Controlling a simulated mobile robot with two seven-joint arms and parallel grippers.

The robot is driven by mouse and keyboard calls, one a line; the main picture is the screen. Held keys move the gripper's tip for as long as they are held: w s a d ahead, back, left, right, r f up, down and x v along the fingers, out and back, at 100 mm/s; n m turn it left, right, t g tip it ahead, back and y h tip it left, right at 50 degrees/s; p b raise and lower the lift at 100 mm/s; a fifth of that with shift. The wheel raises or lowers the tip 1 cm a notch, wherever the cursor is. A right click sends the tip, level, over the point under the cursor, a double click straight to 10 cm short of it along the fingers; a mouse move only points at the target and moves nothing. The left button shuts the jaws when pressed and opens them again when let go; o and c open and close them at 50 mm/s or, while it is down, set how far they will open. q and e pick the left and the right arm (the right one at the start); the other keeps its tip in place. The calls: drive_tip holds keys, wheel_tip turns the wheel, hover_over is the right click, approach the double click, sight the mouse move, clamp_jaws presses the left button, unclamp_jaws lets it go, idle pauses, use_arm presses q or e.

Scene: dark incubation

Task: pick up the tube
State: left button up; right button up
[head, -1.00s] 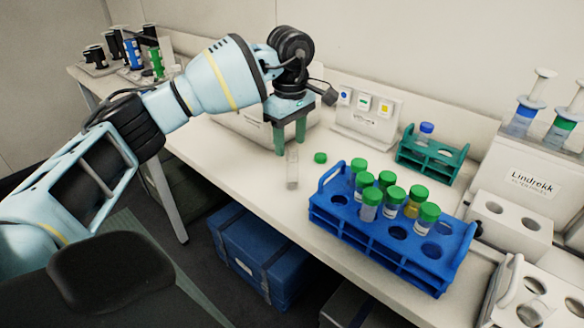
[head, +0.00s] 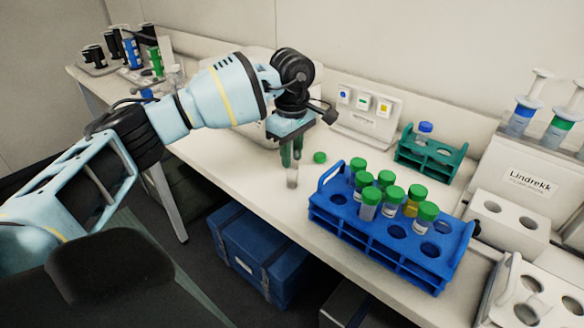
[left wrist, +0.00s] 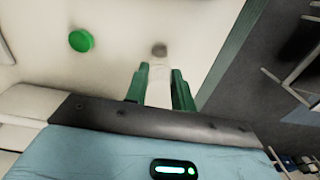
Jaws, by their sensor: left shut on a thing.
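An uncapped clear tube (head: 292,176) stands upright near the front edge of the white bench. It also shows between the fingers in the left wrist view (left wrist: 159,78). My left gripper (head: 291,160) comes down from above with its green fingers on either side of the tube's upper part, shut on it. In the left wrist view the left gripper's fingertips (left wrist: 160,70) flank the tube closely. A loose green cap (head: 320,158) lies on the bench just right of the gripper; it shows at upper left in the left wrist view (left wrist: 81,40). My right gripper is not in view.
A blue rack (head: 390,240) with several green-capped tubes stands to the right. A teal rack (head: 431,160) with a blue-capped tube is behind it. A labelled stand (head: 364,112) stands at the back. A blue crate (head: 262,255) sits below the bench.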

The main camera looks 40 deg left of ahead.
use_arm(q)
drive_tip(key=shift+r, duration=0.2)
drive_tip(key=shift+r, duration=0.2)
wheel_tip(320, 180, up, 3)
drive_tip(key=shift+d+f, duration=0.1)
drive_tip(key=s+d, duration=0.3)
drive_tip(key=s, duration=0.4)
drive_tip(key=s+d+r+b, duration=0.1)
drive_tip(key=s+d, duration=0.3)
drive_tip(key=s, duration=0.3)
drive_tip(key=shift+s+r, duration=0.15)
drive_tip(key=shift+r, duration=0.05)
